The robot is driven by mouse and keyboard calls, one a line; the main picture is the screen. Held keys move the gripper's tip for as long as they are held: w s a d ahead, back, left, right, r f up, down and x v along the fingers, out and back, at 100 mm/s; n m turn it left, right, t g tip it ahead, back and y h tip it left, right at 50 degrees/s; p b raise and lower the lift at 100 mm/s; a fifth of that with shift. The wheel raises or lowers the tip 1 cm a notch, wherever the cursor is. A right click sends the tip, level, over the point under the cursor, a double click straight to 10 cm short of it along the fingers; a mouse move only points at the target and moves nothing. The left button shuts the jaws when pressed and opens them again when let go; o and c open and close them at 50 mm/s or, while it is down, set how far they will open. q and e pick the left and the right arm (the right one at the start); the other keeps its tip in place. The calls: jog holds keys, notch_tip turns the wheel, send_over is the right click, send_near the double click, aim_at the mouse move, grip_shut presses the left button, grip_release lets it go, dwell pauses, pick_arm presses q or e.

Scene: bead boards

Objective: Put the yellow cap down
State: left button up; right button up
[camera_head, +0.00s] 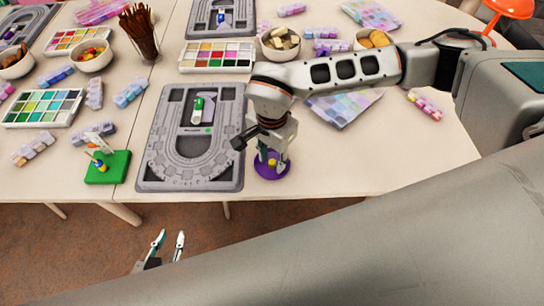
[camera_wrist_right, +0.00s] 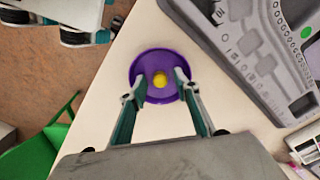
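The yellow cap (camera_wrist_right: 159,80) is a small round thing at the middle of a shallow purple dish (camera_wrist_right: 158,58). In the head view the cap (camera_head: 271,162) shows small, low between the fingers over the purple dish (camera_head: 272,175) near the table's front edge. My right gripper (camera_wrist_right: 161,77) points down into the dish, one finger on each side of the cap. In the right wrist view, gaps show between the fingertips and the cap. My left gripper (camera_head: 170,237) is open and empty, in front of the table's edge over the floor.
A grey bead board (camera_head: 160,160) lies just left of the dish, with a green-and-white item (camera_head: 197,110) on it. A green block (camera_head: 107,167) with a small figure stands further left. Paint palettes (camera_head: 216,55) and bowls (camera_head: 281,42) stand behind. The table right of the dish is clear.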

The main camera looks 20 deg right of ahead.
aim_at(272, 162)
jog(key=shift+r, duration=0.3)
notch_tip(272, 162, up, 12)
jog(key=shift+p, duration=0.3)
dwell(0.5)
